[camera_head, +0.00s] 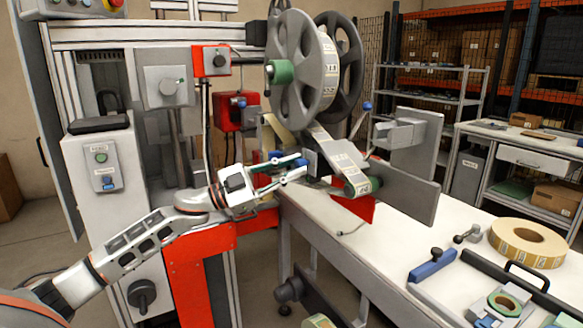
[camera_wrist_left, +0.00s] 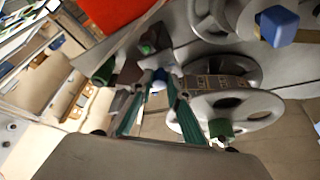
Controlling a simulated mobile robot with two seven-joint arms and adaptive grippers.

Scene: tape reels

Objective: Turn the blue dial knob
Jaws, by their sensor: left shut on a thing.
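My left gripper (camera_head: 306,166) reaches in from the left to the machine below the large grey reel. A blue piece (camera_head: 274,155) also shows just behind the gripper in the head view. My right gripper is not in view.
The large grey reel (camera_head: 297,62) with a green hub stands above the gripper. A larger blue knob (camera_wrist_left: 279,25) is close in the wrist view. The white bench (camera_head: 385,240) has bare room.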

